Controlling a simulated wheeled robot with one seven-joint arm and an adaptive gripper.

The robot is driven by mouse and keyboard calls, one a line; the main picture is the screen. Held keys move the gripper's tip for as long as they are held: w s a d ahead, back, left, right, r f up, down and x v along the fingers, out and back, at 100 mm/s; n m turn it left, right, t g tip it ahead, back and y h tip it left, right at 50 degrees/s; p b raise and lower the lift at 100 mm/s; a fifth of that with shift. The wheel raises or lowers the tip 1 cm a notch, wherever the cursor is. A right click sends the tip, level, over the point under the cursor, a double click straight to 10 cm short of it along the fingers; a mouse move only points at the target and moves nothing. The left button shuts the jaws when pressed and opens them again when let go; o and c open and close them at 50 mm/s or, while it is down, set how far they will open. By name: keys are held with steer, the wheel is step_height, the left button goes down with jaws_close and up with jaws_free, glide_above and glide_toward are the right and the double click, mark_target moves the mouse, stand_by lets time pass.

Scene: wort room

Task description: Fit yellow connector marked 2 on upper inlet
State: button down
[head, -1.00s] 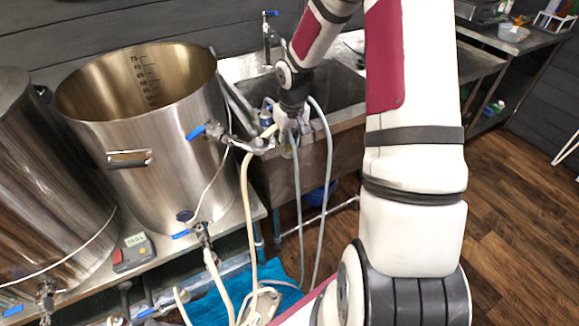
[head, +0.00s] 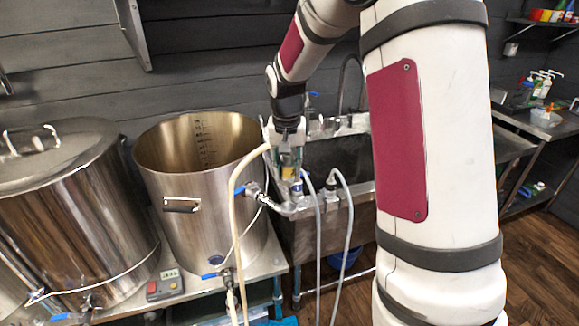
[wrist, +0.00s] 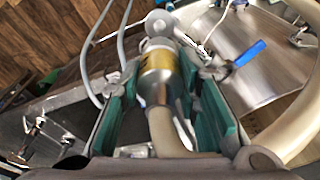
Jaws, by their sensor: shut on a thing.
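My gripper (head: 288,150) is shut on a metal connector with a yellow band (wrist: 157,68). Its teal-padded fingers (wrist: 165,105) lie on both sides of the connector in the wrist view. A beige hose (wrist: 165,130) bends away from the connector's near end; in the head view it hangs down to the left. No number is readable on the band. The upper inlet, a side fitting with a blue-handled valve (head: 250,189), sticks out from the open kettle (head: 195,215) below my gripper. The blue handle (wrist: 250,52) also shows in the wrist view. I cannot tell whether connector and inlet touch.
A steel sink (head: 330,222) stands behind and right of the fitting. Two grey hoses hang from its front edge. A lower kettle valve (head: 215,275) has a hose on it. A lidded kettle (head: 75,210) stands at left, and a control box (head: 165,285) between the kettles.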

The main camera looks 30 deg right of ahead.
steer(key=b, duration=0.2)
glide_above(288, 202)
steer(key=shift+f, duration=3.05)
steer(key=shift+f+b, duration=0.3)
steer(key=shift+f, duration=1.05)
steer(key=c, duration=1.1)
jaws_free()
